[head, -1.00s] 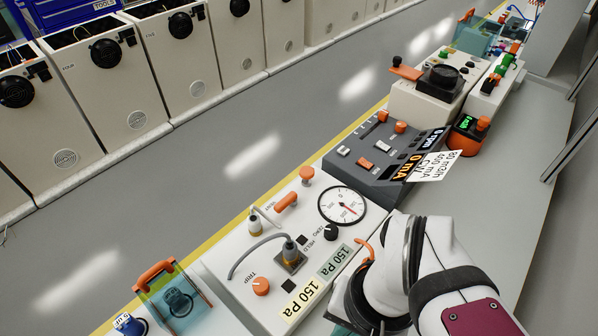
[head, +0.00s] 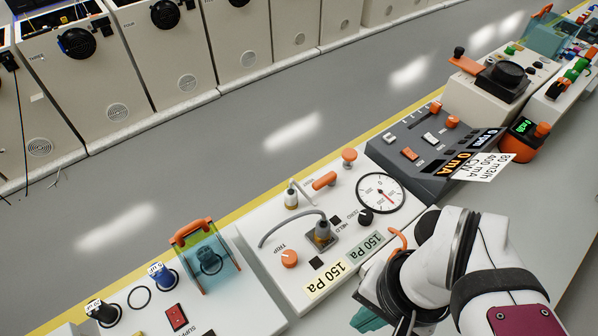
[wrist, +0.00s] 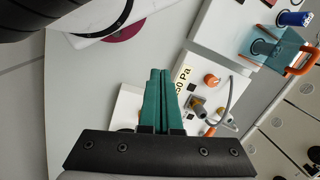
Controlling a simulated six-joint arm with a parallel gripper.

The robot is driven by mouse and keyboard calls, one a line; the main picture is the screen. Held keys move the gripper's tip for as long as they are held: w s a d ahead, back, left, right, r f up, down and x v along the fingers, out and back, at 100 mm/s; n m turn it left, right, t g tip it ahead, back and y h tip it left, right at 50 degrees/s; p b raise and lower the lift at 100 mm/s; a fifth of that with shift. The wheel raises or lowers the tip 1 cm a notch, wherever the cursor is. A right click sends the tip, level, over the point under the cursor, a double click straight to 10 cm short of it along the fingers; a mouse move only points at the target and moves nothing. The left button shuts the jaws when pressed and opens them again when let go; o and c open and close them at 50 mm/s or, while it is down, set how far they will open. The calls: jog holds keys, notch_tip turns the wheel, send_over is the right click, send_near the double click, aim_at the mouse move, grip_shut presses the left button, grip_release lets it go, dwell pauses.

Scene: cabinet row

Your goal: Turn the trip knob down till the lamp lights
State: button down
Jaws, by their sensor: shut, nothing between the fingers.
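The trip knob (head: 289,259) is a round orange knob by the TRIP lettering on the white gauge panel (head: 262,262). It also shows in the wrist view (wrist: 211,80), right of my fingertips. A small dark square (head: 316,263) sits beside the knob, and another (head: 335,220) is near the HELD lettering; neither glows. I cannot tell which is the lamp. My gripper (wrist: 159,72) has green fingers, shut together and empty. In the head view only part of its green fingers (head: 368,320) shows, in front of the panel and apart from the knob.
A grey cable loops from a socket (head: 322,234) close to the knob. An orange lever (head: 324,181) and a round gauge (head: 380,193) stand farther along the panel. A clear blue hinged cover (head: 207,262) is to the left. A dark grey console (head: 425,150) is to the right.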

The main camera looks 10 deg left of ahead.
aim_at(289, 256)
jog(key=c, duration=1.5)
grip_release()
jog(key=shift+c, duration=0.2)
